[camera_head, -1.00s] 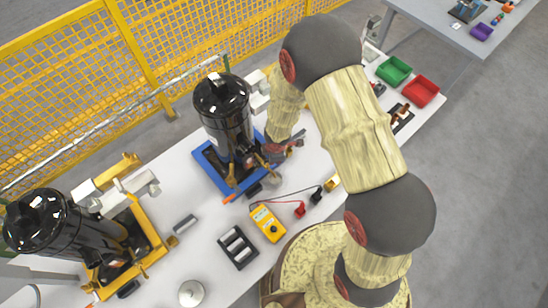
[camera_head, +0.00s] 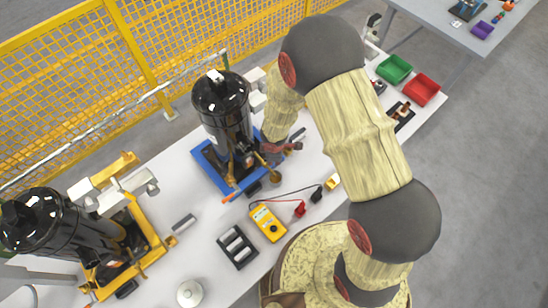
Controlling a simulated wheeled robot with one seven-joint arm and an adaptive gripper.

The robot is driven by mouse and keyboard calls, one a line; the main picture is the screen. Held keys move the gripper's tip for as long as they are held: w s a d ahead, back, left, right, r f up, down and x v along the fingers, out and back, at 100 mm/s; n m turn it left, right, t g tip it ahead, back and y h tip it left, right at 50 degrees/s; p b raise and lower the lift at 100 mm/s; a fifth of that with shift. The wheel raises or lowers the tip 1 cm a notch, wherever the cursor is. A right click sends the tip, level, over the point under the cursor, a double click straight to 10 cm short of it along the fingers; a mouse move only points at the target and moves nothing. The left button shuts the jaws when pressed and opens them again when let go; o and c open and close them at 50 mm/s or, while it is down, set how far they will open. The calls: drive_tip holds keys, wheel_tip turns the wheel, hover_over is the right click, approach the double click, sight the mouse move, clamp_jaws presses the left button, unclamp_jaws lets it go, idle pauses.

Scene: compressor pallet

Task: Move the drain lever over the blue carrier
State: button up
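The blue carrier (camera_head: 206,165) stands on the white table and bears an upright black compressor (camera_head: 222,105). Brass-coloured parts show at the compressor's lower right, among them a small round piece (camera_head: 276,175) near the carrier's right edge. I cannot make out for sure which piece is the drain lever. My gripper (camera_head: 268,160) is low beside the compressor, at the carrier's right side. My wrist and the small size hide its fingers, so I cannot tell whether it is open or holds a brass piece.
A yellow carrier (camera_head: 160,250) with another black compressor (camera_head: 50,222) stands at the left. A yellow multimeter (camera_head: 268,222) with leads and a black tray (camera_head: 238,248) lie in front. Green (camera_head: 393,69) and red (camera_head: 421,88) bins stand at the right. A yellow fence (camera_head: 60,75) runs behind.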

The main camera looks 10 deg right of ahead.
drive_tip(key=shift+o, duration=1.3)
wheel_tip(320, 180, up, 12)
drive_tip(key=s, duration=0.2)
drive_tip(key=shift+s+a+f, duration=0.15)
drive_tip(key=shift+s, duration=0.05)
drive_tip(key=s+d+m+g+h, duration=0.1)
drive_tip(key=s+d+m+g, duration=0.15)
drive_tip(key=s+m, duration=0.2)
drive_tip(key=s+d+r+m+t+b, duration=0.3)
drive_tip(key=s+d+r+m+b, duration=0.1)
drive_tip(key=r, duration=0.8)
drive_tip(key=s+d+r+m+t+y+b, duration=0.1)
drive_tip(key=s+d+r+m+t+b, duration=0.2)
drive_tip(key=s+d+r+m, duration=0.3)
wheel_tip(320, 180, up, 6)
drive_tip(key=shift+s+d+f+m+b, duration=0.15)
drive_tip(key=shift+s+d+m+b, duration=0.2)
drive_tip(key=shift+s+m+b, duration=0.6)
